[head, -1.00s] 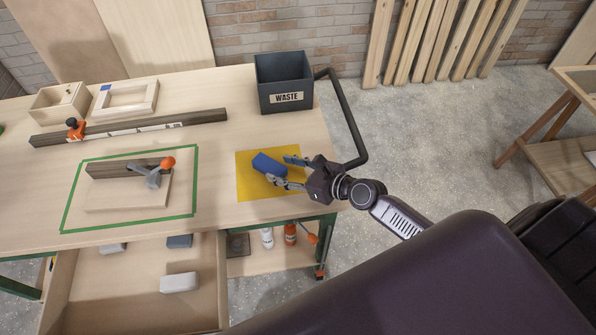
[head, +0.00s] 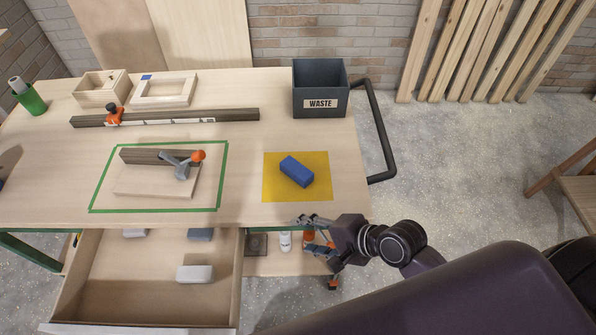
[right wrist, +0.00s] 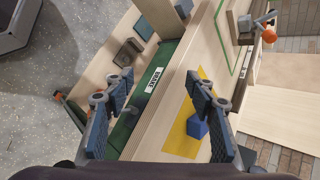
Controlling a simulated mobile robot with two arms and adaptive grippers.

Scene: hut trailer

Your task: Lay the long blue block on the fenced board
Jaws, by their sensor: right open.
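The blue block (head: 297,171) lies tilted across the yellow mat (head: 318,192) at the right of the bench. It also shows in the right wrist view (right wrist: 197,127). The fenced board (head: 150,187) lies inside the green tape outline at the left, with a dark wooden fence (head: 140,156) along its back. A grey clamp with an orange knob (head: 198,156) is on it. My right gripper (head: 308,235) is open and empty, just off the bench's front edge, apart from the block. It also shows open in the right wrist view (right wrist: 158,82). My left gripper is out of view.
A grey waste bin (head: 320,85) stands at the back right, with a dark rail (head: 380,130) beside it. A long dark bar (head: 235,115) lies behind the board. An open drawer (head: 140,275) below holds several blocks. The bench between board and mat is clear.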

